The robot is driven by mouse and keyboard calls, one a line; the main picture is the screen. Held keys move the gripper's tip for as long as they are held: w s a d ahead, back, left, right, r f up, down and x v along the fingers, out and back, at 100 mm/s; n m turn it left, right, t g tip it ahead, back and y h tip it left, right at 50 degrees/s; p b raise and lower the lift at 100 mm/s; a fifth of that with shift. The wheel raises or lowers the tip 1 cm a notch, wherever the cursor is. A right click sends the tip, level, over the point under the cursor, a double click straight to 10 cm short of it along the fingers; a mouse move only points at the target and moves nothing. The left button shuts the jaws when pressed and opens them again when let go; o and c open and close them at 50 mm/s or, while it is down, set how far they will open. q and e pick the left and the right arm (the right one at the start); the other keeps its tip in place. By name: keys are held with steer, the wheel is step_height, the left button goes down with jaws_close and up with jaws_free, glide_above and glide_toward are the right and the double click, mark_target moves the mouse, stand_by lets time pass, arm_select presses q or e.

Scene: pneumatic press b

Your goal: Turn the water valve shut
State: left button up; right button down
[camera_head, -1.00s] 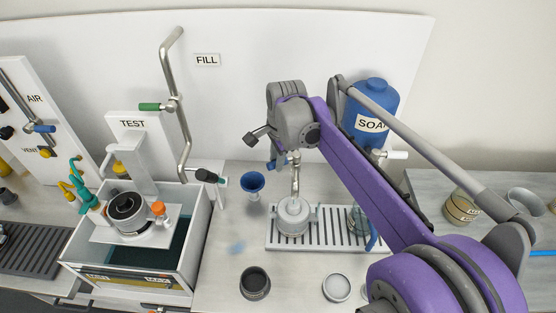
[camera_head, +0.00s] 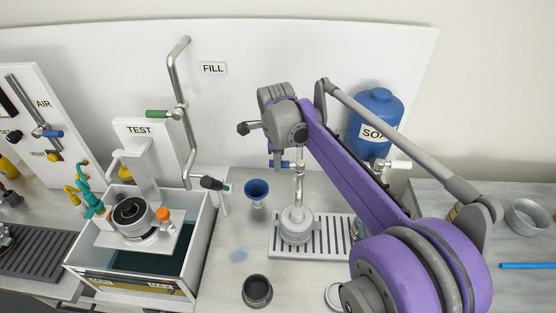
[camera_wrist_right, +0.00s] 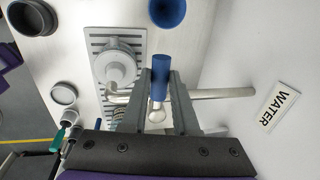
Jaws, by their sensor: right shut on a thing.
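The water valve's blue handle (camera_wrist_right: 159,82) is between the two grey fingers of my right gripper (camera_wrist_right: 160,78) in the right wrist view. The fingers are shut on it. A metal valve stem with a rounded end (camera_wrist_right: 156,114) shows just below the handle. A metal pipe (camera_wrist_right: 225,93) runs right from the valve, towards the WATER label (camera_wrist_right: 279,106). In the head view the blue handle (camera_head: 286,164) shows just below my right wrist, above the metal spout (camera_head: 299,185); the wrist hides part of the grip. My left gripper is not in view.
A grey lidded pot (camera_head: 297,226) stands under the spout on a slatted drain tray (camera_head: 335,238). A blue funnel (camera_head: 256,190), dark cup (camera_head: 257,291) and blue SOAP bottle (camera_head: 377,108) are nearby. The TEST basin (camera_head: 203,230) is at left.

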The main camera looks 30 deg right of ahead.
stand_by(0.3)
steer(key=c, duration=0.7)
jaws_free()
steer(key=r, duration=0.3)
steer(key=s+r, duration=0.1)
steer(key=r, duration=0.3)
steer(key=a+r, duration=0.1)
steer(key=r, duration=0.2)
steer(key=shift+s+r+p, duration=0.3)
steer(key=shift+s, duration=0.05)
